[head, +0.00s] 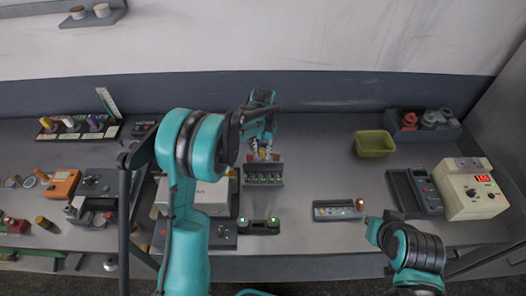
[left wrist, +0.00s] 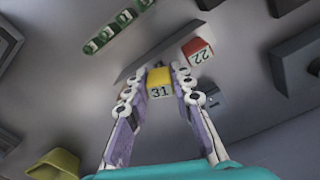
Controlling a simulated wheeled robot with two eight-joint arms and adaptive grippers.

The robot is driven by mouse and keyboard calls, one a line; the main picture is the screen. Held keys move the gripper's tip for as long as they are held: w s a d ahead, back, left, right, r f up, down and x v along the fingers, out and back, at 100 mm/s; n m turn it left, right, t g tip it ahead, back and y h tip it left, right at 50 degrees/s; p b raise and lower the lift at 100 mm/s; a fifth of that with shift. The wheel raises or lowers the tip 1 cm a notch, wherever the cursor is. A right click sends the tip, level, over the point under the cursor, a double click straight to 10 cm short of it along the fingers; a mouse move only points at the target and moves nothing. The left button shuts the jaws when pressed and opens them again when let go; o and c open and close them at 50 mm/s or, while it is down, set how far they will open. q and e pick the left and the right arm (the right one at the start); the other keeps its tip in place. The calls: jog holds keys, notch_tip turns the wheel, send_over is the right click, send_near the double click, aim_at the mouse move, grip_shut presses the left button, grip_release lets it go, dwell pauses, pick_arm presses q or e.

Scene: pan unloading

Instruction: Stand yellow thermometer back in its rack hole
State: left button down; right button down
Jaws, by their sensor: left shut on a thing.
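The yellow thermometer (left wrist: 159,83) shows in the left wrist view as a yellow head with a 31 label. It sits between the fingertips of my left gripper (left wrist: 163,72), which is shut on it. The fingers hide its sides, and its lower end cannot be made out. In the head view my left gripper (head: 262,148) is just behind and above the dark rack (head: 263,181). A red head labelled 22 (left wrist: 197,50) stands to the right of the yellow one, and an orange one is partly hidden behind the left finger.
A small device with green and red marks (head: 258,226) lies in front of the rack, another (head: 338,211) to its right. A yellow-green bin (head: 374,144) stands at the back right. A grey box stands left of the rack, partly behind my left arm. The bench between rack and bin is clear.

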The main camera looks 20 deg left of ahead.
pick_arm(q)
jog(key=shift+f+b, duration=0.85)
jog(key=shift+f, duration=0.25)
dwell(0.4)
jog(key=c, duration=1.2)
grip_release()
notch_tip(320, 180, up, 12)
jog(key=shift+r, duration=0.1)
